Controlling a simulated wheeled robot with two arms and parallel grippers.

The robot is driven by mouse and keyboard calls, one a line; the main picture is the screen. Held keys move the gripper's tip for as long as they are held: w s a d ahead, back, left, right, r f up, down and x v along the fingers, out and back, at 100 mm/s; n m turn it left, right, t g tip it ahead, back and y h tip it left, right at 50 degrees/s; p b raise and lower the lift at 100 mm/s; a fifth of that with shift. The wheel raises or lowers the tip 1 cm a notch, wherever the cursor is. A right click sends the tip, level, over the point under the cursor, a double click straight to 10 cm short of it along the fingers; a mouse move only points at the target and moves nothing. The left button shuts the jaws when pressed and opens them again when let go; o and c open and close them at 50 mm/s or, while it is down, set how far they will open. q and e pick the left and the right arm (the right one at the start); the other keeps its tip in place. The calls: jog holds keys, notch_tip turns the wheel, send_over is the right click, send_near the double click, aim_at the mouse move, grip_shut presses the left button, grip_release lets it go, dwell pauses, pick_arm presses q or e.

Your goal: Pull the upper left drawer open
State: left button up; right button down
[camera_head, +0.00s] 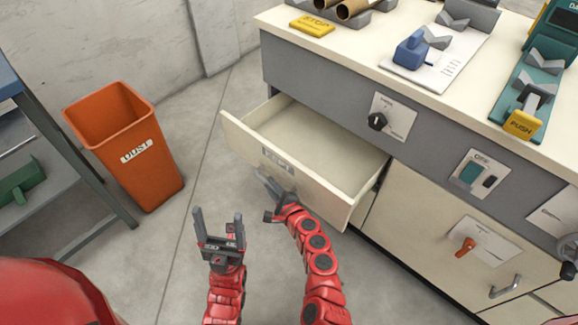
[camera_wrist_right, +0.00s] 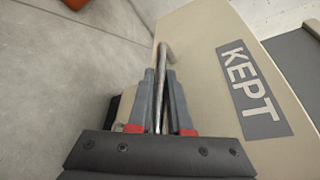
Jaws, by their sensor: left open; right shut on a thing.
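The upper left drawer (camera_head: 325,187) of the cream and grey cabinet is pulled out, and its visible inside is empty. Its front carries a grey label reading KEPT (camera_wrist_right: 249,91). My right gripper (camera_head: 267,184) is at the drawer front. In the right wrist view its fingers (camera_wrist_right: 161,78) are shut on the metal bar handle (camera_wrist_right: 162,62), which runs between them. My left gripper (camera_head: 218,218) is open and empty, apart from the drawer, with its fingers pointing up in the picture.
An orange DUST bin (camera_head: 150,165) stands on the floor at the left, beside a metal-legged bench (camera_head: 75,165). The cabinet top (camera_head: 375,45) holds a blue tool (camera_head: 411,50) and several fixtures. A black knob (camera_head: 377,121) and an orange lever (camera_head: 464,247) are on the cabinet front.

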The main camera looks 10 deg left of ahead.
jog(key=s+a, duration=0.3)
jog(key=s, duration=0.2)
jog(key=shift+a, duration=0.3)
jog(key=c, duration=0.8)
grip_release()
jog(key=shift+w, duration=0.1)
jog(key=shift+c, duration=0.2)
jog(key=shift+d, duration=0.1)
jog(key=p+v, duration=0.2)
jog(key=v, duration=1.5)
jog(key=shift+s, duration=0.25)
jog(key=shift+r, duration=0.1)
